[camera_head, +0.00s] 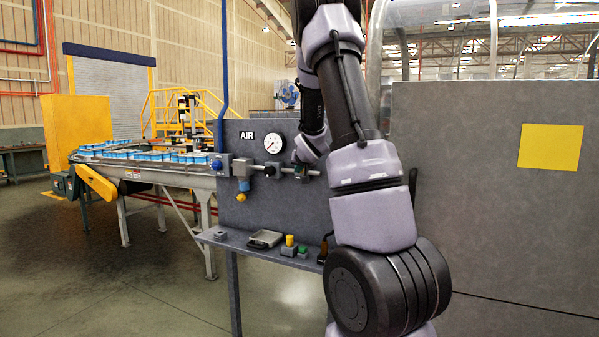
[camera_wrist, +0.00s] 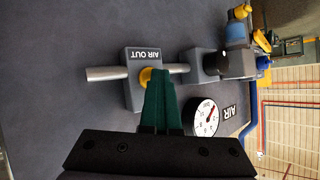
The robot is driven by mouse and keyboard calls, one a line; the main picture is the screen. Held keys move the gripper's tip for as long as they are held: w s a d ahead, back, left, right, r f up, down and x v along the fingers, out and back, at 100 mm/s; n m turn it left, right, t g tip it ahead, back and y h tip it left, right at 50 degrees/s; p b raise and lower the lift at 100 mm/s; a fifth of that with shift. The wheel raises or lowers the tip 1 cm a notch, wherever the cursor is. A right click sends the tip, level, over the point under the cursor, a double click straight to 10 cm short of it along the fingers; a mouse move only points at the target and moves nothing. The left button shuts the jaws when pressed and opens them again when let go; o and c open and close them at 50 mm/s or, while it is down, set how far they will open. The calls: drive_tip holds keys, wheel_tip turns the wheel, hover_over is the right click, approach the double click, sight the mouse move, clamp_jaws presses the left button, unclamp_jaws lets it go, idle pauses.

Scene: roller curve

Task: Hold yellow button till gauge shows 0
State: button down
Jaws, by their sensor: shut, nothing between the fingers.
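The yellow button (camera_wrist: 145,77) sits on a grey block marked AIR OUT (camera_wrist: 131,95) in the wrist view. The green fingers of my gripper (camera_wrist: 157,75) are shut, with their tips right at the button and covering part of it. I cannot tell how far it is pressed. In the head view my gripper (camera_head: 299,157) is at the pipe on the grey panel, and the button is hidden there.
A black knob (camera_head: 269,171) and a filter with a yellow bottom (camera_head: 241,196) are on the same pipe, left of my gripper. A shelf (camera_head: 222,237) below holds a grey tray and small yellow and green items. A conveyor (camera_head: 170,176) stands at left.

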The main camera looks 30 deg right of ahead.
drive_tip(key=shift+s, duration=0.1)
drive_tip(key=shift+s+a, duration=0.45)
drive_tip(key=shift+a, duration=0.2)
drive_tip(key=s+a, duration=0.1)
drive_tip(key=a, duration=0.1)
drive_tip(key=s+a, duration=0.2)
idle(0.7)
